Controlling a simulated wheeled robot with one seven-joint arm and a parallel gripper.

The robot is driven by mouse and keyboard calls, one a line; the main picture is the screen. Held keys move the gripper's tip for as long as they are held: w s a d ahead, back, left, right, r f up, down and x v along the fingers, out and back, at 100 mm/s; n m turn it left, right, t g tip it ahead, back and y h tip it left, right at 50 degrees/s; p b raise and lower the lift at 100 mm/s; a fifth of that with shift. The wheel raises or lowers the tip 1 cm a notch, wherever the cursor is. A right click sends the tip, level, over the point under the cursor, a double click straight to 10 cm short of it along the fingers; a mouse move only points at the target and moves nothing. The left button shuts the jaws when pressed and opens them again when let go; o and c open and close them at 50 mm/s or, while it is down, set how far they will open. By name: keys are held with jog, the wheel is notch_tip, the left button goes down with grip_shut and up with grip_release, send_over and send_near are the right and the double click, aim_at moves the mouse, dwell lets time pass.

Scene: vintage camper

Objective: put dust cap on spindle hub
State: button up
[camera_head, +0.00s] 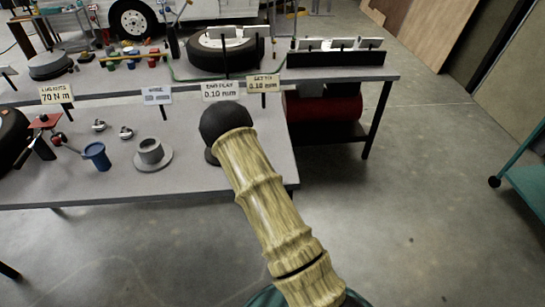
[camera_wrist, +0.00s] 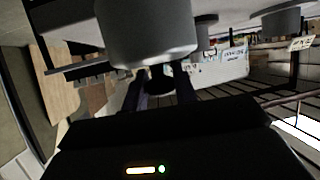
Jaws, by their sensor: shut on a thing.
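The grey spindle hub (camera_head: 150,150), a short hollow cylinder on a round flange, stands on the near bench. The wrist view appears upside down. There, my gripper (camera_wrist: 160,84) has its two dark fingers closed around a small dark knob below a large grey cylinder (camera_wrist: 148,35). This cylinder seems to be the dust cap, its far end cut off by the frame edge. Whether it touches anything is not visible. In the head view my arm hides the gripper; a grey round edge (camera_head: 211,156) shows beside it, unclear what it is.
A blue cup (camera_head: 96,155) and small metal parts (camera_head: 127,132) lie left of the hub. Label cards (camera_head: 220,90) stand along the back. A tire (camera_head: 222,50) lies on the rear bench. Bare floor (camera_head: 420,200) is to the right of the bench.

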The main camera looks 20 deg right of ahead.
jog(key=s+a+f+n+y+b, duration=0.1)
jog(key=a+f+b, duration=0.1)
jog(key=f, duration=0.3)
jog(key=s+a+f+n+y+b, duration=0.1)
jog(key=a+f+b, duration=0.1)
jog(key=f+b, duration=0.2)
jog(key=shift+s+f, duration=0.4)
jog(key=shift+f, duration=0.25)
